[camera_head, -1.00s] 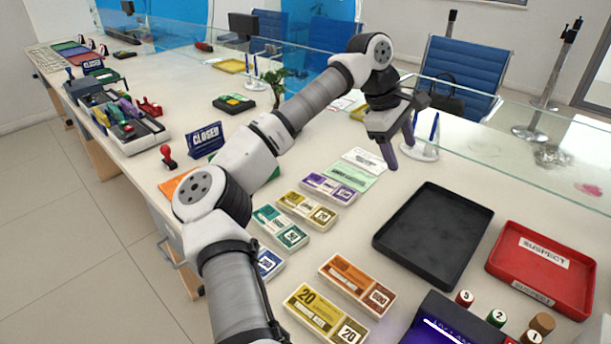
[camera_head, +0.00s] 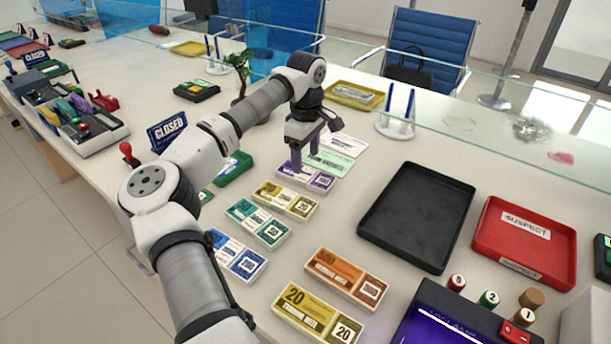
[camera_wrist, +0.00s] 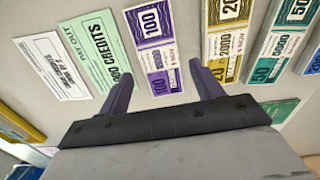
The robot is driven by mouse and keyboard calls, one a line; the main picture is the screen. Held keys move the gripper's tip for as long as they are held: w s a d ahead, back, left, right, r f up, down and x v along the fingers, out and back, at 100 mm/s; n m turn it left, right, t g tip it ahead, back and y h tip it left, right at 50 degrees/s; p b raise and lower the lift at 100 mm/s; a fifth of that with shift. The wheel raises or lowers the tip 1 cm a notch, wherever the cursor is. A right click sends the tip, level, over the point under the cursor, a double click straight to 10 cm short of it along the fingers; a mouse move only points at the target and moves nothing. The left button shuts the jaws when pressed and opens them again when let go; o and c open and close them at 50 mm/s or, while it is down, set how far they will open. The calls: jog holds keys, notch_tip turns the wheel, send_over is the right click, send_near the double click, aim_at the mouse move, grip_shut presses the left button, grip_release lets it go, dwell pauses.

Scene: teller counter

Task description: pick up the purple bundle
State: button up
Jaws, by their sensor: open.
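The purple bundle (camera_head: 306,176) lies flat on the counter, at the far end of a row of banknote bundles. My gripper (camera_head: 304,160) is open above it, and its fingers hide part of the bundle in the head view. In the wrist view the purple bundle (camera_wrist: 156,50) runs lengthwise between the fingers of my open gripper (camera_wrist: 157,82), reaching from the top edge down to fingertip level. Nothing is between the fingers that I can see being held.
A yellow bundle (camera_head: 286,200) lies close beside the purple one, then a green bundle (camera_head: 258,222) and a blue one (camera_head: 237,255). A green slip (camera_head: 328,161) lies on the other side. A black tray (camera_head: 418,215) and a red tray (camera_head: 525,240) stand to the right.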

aim_at(306, 174)
notch_tip(306, 174, down, 5)
jog(key=shift+w+f+p, duration=0.1)
jog(key=shift+p, duration=0.45)
jog(key=shift+c, duration=0.3)
jog(key=c, duration=0.7)
